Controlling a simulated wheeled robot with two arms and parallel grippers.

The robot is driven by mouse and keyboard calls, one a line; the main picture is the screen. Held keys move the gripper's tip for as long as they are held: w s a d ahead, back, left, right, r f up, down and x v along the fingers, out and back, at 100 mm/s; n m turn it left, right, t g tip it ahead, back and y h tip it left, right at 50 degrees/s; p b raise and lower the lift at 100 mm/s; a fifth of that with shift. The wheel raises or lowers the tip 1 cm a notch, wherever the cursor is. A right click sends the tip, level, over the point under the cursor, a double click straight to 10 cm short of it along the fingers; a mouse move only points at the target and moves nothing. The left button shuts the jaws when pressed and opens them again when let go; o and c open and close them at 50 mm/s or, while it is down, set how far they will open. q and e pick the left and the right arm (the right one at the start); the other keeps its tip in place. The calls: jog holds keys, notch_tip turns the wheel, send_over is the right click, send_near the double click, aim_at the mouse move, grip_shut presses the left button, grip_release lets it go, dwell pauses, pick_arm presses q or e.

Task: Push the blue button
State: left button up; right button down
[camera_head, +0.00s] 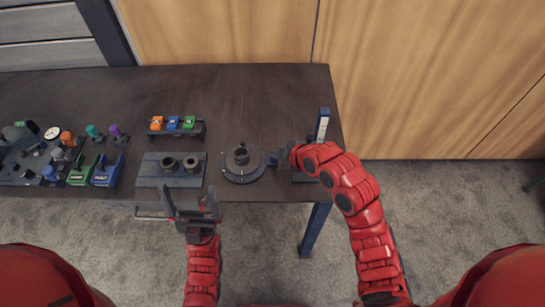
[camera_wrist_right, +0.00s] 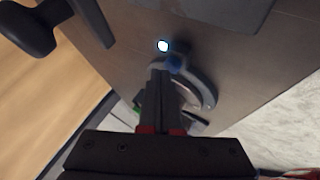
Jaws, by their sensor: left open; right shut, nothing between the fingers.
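A small blue round part that looks like the blue button (camera_wrist_right: 175,63) shows in the right wrist view, beside a glowing white disc (camera_wrist_right: 162,46). My right gripper (camera_wrist_right: 163,76) is shut and empty, with its fingertips right at the blue part. I cannot tell whether they touch it. In the head view my right gripper (camera_head: 276,158) is at the table's right part, beside the round flange (camera_head: 243,162), and its arm hides some of what is there. My left gripper (camera_head: 190,194) is open and empty in front of the table's front edge.
A rack (camera_head: 176,132) holds orange, blue and green blocks. A plate (camera_head: 150,176) with two dark rings lies in front of it. A control panel with several knobs (camera_head: 30,165) fills the left. A gauge-like upright (camera_head: 323,125) stands at the right. The table's back (camera_head: 250,90) is clear.

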dwell(0.6)
jog(key=shift+f+b, duration=0.45)
jog(key=shift+b, duration=0.3)
jog(key=shift+r, duration=0.5)
notch_tip(320, 180, up, 6)
jog(key=shift+f+p, duration=0.1)
jog(key=shift+p, duration=0.85)
